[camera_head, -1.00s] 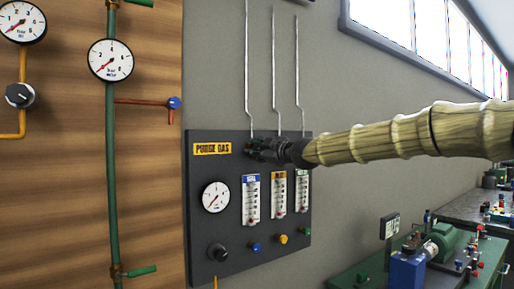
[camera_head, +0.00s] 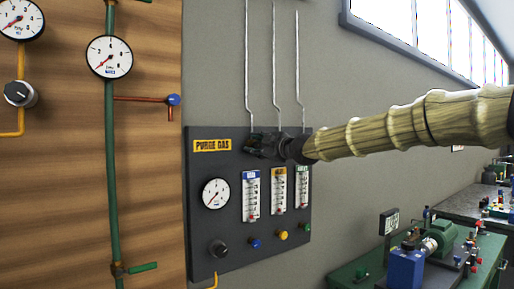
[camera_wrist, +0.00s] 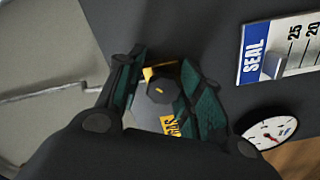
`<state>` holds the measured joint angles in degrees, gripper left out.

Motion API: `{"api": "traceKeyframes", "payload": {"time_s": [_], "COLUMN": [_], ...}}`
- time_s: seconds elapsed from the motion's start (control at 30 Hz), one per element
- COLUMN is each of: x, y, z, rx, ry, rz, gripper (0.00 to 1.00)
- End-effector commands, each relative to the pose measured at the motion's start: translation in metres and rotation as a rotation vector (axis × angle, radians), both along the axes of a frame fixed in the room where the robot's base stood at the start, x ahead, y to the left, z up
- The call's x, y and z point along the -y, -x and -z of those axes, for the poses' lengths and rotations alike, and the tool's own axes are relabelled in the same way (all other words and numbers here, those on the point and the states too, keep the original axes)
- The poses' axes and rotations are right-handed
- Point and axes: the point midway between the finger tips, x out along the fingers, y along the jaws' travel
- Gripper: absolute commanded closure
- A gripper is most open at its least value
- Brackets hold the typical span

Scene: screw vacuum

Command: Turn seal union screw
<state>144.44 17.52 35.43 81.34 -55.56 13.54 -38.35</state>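The seal union screw appears as a dark many-sided nut (camera_wrist: 161,91) between my fingers in the wrist view. It lies near the SEAL flowmeter (camera_wrist: 283,48), whose blue label also shows on the panel in the head view (camera_head: 251,196). My gripper (camera_wrist: 165,93) is open, with one green-padded finger on each side of the nut. A narrow gap seems to show beside the nut; contact cannot be told. In the head view my gripper (camera_head: 256,147) is at the panel's top edge, and it hides the screw.
The dark purge gas panel (camera_head: 200,170) carries a gauge (camera_head: 215,193), two more flowmeters and coloured knobs. Thin metal pipes (camera_head: 247,60) run up the wall above it. A green pipe (camera_head: 111,170) stands at left. Workbenches with machines (camera_head: 408,265) are at lower right.

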Motion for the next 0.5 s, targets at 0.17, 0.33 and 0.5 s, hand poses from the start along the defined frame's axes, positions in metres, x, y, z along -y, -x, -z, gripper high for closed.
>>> {"api": "traceKeyframes", "payload": {"time_s": [0.17, 0.33, 0.5], "x": [0.0003, 0.0008, 0.0047], "y": [0.0001, 0.0004, 0.0060], "z": [0.0016, 0.0029, 0.0036], "rx": [-0.003, -0.005, -0.005], "ry": [0.001, 0.002, 0.003], "rz": [0.001, 0.001, 0.000], "gripper": [0.49, 0.49, 0.49]}}
